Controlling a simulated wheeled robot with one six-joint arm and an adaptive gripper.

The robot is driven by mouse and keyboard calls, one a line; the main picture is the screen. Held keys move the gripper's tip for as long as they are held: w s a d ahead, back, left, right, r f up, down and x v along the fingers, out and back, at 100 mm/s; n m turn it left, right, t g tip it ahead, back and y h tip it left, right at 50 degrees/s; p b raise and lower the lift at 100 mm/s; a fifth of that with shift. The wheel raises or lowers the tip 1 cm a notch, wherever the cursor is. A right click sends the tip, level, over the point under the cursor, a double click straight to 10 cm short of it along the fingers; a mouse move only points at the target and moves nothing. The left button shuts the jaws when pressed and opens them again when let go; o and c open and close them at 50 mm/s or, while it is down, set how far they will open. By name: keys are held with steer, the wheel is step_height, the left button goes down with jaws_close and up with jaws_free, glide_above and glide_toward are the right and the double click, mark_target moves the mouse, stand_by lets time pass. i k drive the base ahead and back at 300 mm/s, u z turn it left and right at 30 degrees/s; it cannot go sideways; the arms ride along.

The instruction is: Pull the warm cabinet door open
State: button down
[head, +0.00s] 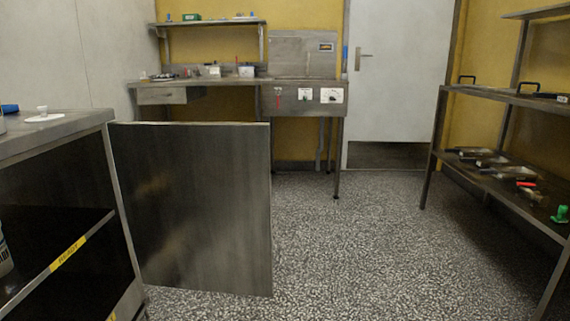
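The steel cabinet (62,128) stands at the left edge of the head view, with its front open to view. Its door (195,205), a flat dark steel panel, stands swung out wide from the cabinet's far front edge, reaching right over the floor. Inside, a dark shelf (40,255) carries a yellow label strip (68,254). Part of a pale container (4,250) shows at the left picture edge. No handle shows on the visible door face. My gripper is not in view.
A steel bench with a control panel (318,97) stands against the back wall, beside a grey room door (395,85). A steel rack (437,130) with trays stands on the right. The speckled floor (370,255) between the cabinet door and rack is clear.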

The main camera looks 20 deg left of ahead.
mark_target(196, 196)
steer(key=u, duration=1.2)
